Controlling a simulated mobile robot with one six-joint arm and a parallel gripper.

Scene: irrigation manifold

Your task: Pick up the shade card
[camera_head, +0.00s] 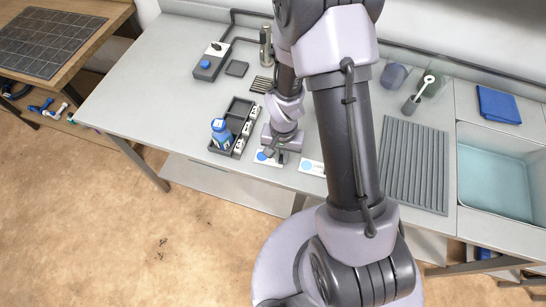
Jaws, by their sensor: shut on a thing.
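A small white card with a blue round mark (264,160) lies at the table's front edge, most likely the shade card. My gripper (271,152) points down over this card, with its fingers at the card's surface. It is shut on the card, though the fingertips are small and partly hidden by the gripper body. A second white card with a blue mark (311,167) lies to the right, partly hidden behind my arm.
A dark tray (239,106) with a blue-capped bottle (221,133) and small white blocks stands just left of my gripper. A grey ribbed mat (413,165) and a sink (493,182) are on the right. The table's left part is clear.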

